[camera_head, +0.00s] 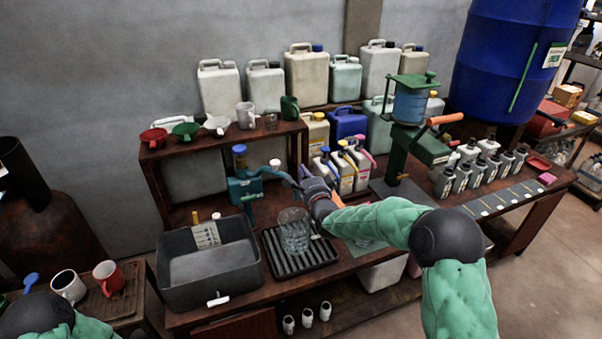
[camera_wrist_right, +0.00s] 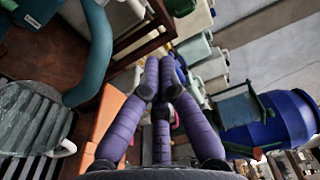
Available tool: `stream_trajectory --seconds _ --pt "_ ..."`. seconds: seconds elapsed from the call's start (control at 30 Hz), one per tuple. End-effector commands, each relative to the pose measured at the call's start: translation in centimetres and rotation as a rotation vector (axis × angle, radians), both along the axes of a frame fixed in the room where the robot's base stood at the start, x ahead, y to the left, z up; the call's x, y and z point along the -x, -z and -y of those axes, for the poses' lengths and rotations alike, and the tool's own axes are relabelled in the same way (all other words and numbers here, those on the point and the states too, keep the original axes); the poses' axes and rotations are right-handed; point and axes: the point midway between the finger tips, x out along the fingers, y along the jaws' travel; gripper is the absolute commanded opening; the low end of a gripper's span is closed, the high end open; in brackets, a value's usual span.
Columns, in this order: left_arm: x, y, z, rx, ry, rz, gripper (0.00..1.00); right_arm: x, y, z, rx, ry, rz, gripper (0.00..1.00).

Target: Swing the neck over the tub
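The teal tap (camera_head: 243,188) stands behind the work surface, with a blue cap on top. Its curved neck (camera_head: 272,172) reaches right, over the drip tray side and away from the tub. The dark grey tub (camera_head: 170,298) is at the left, with a label on its back wall. My right gripper (camera_head: 312,188) is just right of the neck's outer end. In the right wrist view its purple fingers (camera_wrist_right: 160,80) are drawn together with nothing visible between them. The neck (camera_wrist_right: 98,50) passes left of them, apart from the fingertips. My left gripper is out of view.
A clear pitcher (camera_head: 294,232) stands on the black ribbed drip tray (camera_head: 306,262) below the neck. A wooden shelf (camera_head: 215,142) with funnels and cups is behind. Bottles (camera_head: 346,170) stand close behind my right gripper. Mugs (camera_head: 107,276) sit at lower left.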

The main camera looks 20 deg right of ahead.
Motion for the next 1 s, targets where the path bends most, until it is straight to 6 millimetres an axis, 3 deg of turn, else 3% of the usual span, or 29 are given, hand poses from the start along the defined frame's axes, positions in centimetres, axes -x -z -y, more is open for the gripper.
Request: stream_trajectory --seconds 0.5,0.73,1.0 --pt "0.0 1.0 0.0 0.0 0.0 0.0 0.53 -8.0 0.1 0.1 0.0 -0.001 0.001 0.0" --pt "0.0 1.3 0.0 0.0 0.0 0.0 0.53 -6.8 -0.1 -2.8 0.0 -0.003 0.002 0.0" --pt "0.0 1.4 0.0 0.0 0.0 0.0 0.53 -6.5 0.0 -3.6 0.0 -0.001 0.0 0.0"
